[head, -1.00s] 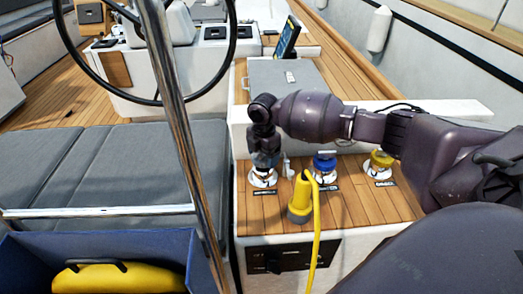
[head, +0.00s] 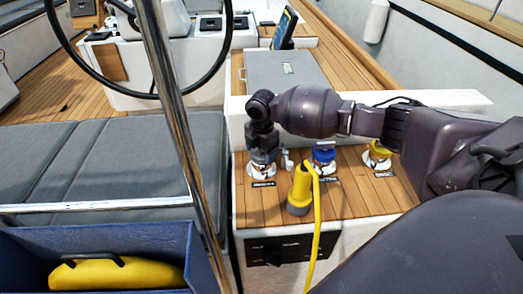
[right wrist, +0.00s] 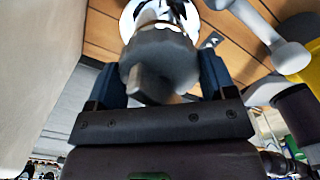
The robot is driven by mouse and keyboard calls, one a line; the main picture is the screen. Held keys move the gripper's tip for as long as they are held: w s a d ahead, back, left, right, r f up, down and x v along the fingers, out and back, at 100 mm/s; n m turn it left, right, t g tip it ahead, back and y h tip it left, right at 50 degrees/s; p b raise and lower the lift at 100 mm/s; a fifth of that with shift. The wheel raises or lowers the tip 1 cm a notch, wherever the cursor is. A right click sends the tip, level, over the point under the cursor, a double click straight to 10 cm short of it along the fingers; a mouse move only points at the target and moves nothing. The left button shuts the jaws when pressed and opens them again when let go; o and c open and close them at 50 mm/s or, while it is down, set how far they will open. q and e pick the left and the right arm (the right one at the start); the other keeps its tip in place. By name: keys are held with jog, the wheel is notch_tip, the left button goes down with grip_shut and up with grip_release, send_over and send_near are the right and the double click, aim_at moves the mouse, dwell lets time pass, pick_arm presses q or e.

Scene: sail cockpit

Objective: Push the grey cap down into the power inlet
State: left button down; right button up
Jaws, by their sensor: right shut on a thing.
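My right gripper (head: 263,156) points down over the leftmost deck fitting, a white-rimmed power inlet (head: 262,172). In the right wrist view its two blue-grey fingers (right wrist: 165,75) are shut on the round grey cap (right wrist: 155,47), one on each side of it. The cap has a raised bar across its top. The white rim of the inlet (right wrist: 130,18) shows just beyond the cap. The cap sits at or very close to the inlet; I cannot tell how deep it is. In the head view the gripper mostly hides the cap. My left gripper is out of view.
A blue-capped fitting (head: 324,155) and a yellow-capped fitting (head: 378,155) stand to the right on the teak top. A yellow plug (head: 300,188) with its cable stands close in front. A steel pole (head: 172,100) rises at the left. Grey cushions (head: 110,165) lie further left.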

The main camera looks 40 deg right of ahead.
dwell(1.1)
jog(key=shift+f, duration=0.6)
dwell(0.5)
jog(key=o, duration=0.7)
